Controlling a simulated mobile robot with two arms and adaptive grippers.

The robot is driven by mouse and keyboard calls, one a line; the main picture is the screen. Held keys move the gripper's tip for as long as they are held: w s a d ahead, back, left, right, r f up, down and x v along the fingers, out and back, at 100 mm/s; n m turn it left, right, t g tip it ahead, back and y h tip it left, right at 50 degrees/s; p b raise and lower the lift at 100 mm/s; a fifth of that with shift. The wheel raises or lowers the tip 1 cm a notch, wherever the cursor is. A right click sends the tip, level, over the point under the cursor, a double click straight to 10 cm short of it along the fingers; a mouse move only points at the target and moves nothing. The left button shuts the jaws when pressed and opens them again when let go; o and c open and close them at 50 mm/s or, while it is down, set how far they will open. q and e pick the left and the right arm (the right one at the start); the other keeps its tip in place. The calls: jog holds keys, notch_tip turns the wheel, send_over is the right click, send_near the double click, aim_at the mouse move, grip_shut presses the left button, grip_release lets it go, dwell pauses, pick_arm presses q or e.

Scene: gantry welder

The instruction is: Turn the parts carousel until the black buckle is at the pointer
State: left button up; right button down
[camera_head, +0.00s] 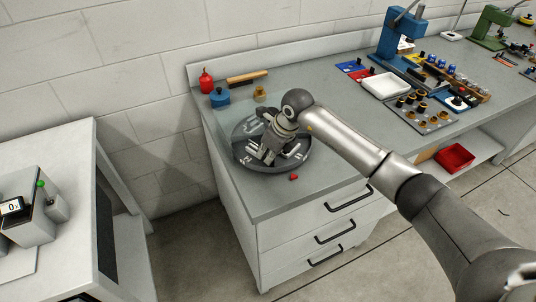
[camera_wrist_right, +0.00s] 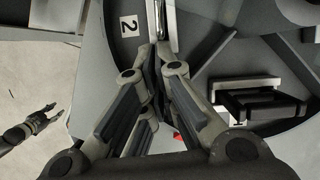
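The round grey parts carousel (camera_head: 247,158) stands on the near left end of the bench. Its dividers and numbered labels show in the right wrist view (camera_wrist_right: 232,40). A black buckle-like part (camera_wrist_right: 262,105) lies beside label 1, right of my fingers. A small red piece, likely the pointer (camera_head: 293,177), sits at the carousel's near rim. My right gripper (camera_head: 268,150) is down over the carousel. Its fingers (camera_wrist_right: 160,50) are together beside label 2, by a shiny upright metal bar; contact is unclear. My left gripper (camera_wrist_right: 55,114) shows open and empty at the left of the wrist view.
A white tray (camera_head: 386,86) and several small parts lie farther right. A separate white table (camera_head: 70,150) stands at left.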

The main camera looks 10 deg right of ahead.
jog(key=shift+w+a+b, duration=0.25)
jog(key=shift+a+b, duration=0.25)
jog(key=shift+b, duration=0.1)
jog(key=shift+w+a+b, duration=0.2)
jog(key=shift+a+b, duration=0.3)
jog(key=shift+b, duration=0.05)
dwell(3.8)
jog(key=shift+d+f, duration=0.1)
